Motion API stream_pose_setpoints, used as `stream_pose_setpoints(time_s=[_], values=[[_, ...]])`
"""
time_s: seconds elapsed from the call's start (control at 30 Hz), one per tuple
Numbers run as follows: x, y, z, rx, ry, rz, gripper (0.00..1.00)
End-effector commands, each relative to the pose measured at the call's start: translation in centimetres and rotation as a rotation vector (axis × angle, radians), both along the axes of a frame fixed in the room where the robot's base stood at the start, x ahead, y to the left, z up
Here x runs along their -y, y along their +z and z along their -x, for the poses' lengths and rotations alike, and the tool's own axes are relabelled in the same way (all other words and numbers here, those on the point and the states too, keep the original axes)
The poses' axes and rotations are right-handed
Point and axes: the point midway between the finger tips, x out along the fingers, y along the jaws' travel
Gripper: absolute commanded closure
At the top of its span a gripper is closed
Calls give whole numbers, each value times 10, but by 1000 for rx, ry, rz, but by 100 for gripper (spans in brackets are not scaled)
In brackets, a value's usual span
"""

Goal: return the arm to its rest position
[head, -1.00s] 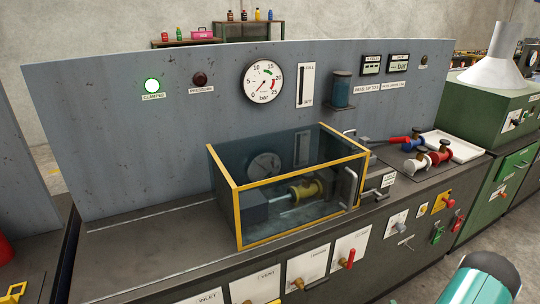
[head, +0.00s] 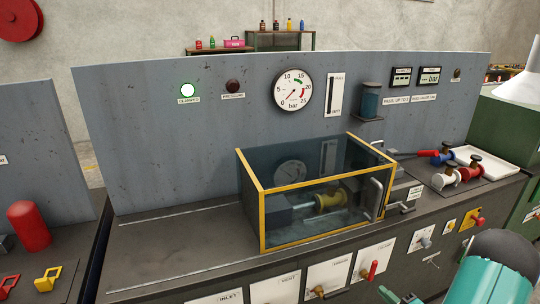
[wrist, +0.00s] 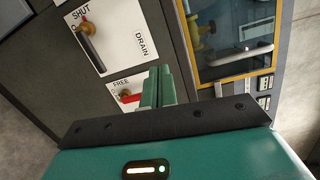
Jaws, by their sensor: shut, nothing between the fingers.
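My gripper (wrist: 158,87) shows in the wrist view with its two green fingers together and nothing between them. In the head view part of my green arm (head: 495,275) is at the lower right, in front of the bench, and a green fingertip end (head: 400,296) shows at the bottom edge. In the wrist view the fingers point towards the bench front panel, beside a red-handled valve (wrist: 128,97) on the FREE plate. I cannot tell how far apart they are. The yellow spool (head: 330,199) sits inside the closed, yellow-framed clear enclosure (head: 262,215).
The bench front carries valve panels, with the DRAIN panel (wrist: 115,35) close to my gripper. Red, white and blue valves (head: 449,173) stand beside a white tray (head: 488,156). The left bench top (head: 165,250) is clear.

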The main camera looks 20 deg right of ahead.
Motion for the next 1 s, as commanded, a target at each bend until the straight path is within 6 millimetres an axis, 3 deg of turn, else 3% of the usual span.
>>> stream_pose_setpoints(time_s=[0.03, 0.2, 0.37, 0.5, 0.7, 1.0], values=[[-17, 19, -13, -8, 75, 9, 100], [-88, 74, -40, -88, 354, 34, 100], [-156, 116, -47, -194, 592, 95, 100], [-210, 147, -39, -301, 768, 183, 100], [-273, 180, -15, -458, 959, 366, 100], [-329, 219, 35, -649, 1088, 740, 100]])
